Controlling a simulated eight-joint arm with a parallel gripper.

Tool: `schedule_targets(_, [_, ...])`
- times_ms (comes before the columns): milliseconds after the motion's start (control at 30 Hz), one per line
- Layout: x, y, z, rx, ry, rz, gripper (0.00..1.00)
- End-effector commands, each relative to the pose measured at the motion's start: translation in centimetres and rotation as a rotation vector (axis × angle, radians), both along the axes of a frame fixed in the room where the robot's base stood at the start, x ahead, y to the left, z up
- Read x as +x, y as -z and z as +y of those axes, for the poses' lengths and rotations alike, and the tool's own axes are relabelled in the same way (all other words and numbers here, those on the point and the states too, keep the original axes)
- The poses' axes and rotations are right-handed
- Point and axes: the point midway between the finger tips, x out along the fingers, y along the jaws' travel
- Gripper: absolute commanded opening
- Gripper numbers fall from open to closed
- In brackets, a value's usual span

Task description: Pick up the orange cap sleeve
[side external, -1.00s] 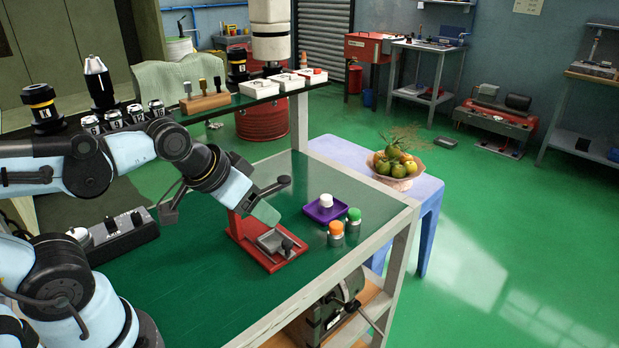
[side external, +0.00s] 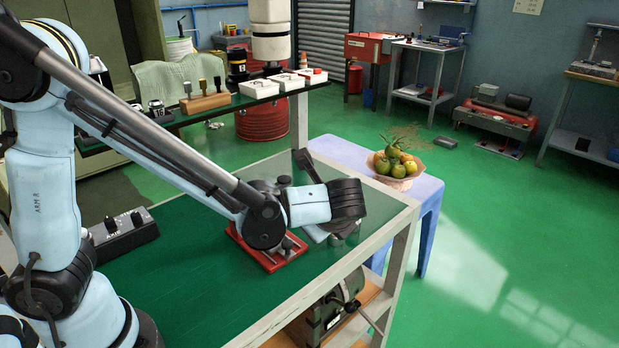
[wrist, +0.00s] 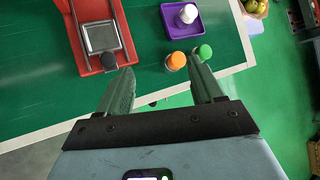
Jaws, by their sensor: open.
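The orange cap sleeve (wrist: 176,60) stands on the green cart top in the wrist view. It lies ahead of my gripper (wrist: 160,76), between the lines of its two fingers and nearer the right one. My gripper is open, with nothing seen between its fingers. In the side external view, my wrist and hand hide the orange cap sleeve, and the fingers cannot be made out.
A green-capped piece (wrist: 205,51) stands close to the right of the orange one. A purple tray (wrist: 168,24) holding a white-capped piece (wrist: 188,13) is just beyond. A red fixture (wrist: 82,52) stands left. The cart edge (wrist: 60,127) is near.

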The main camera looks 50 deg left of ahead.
Motion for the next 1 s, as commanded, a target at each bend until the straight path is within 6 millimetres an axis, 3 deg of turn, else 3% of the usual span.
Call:
schedule_targets(100, [0.7, 1.3, -2.5, 0.189, 0.121, 0.070, 0.67])
schedule_targets(300, [0.6, 3.1, -5.5, 0.457, 0.250, 0.166, 0.67])
schedule_targets(500, [0.0, 4.1, -6.9, 0.588, 0.295, 0.214, 0.67])
schedule_targets(633, [0.3, 4.5, -6.4, 0.606, 0.298, 0.221, 0.67])
schedule_targets(1000, [3.2, 6.5, -2.2, 0.604, 0.298, 0.222, 0.67])
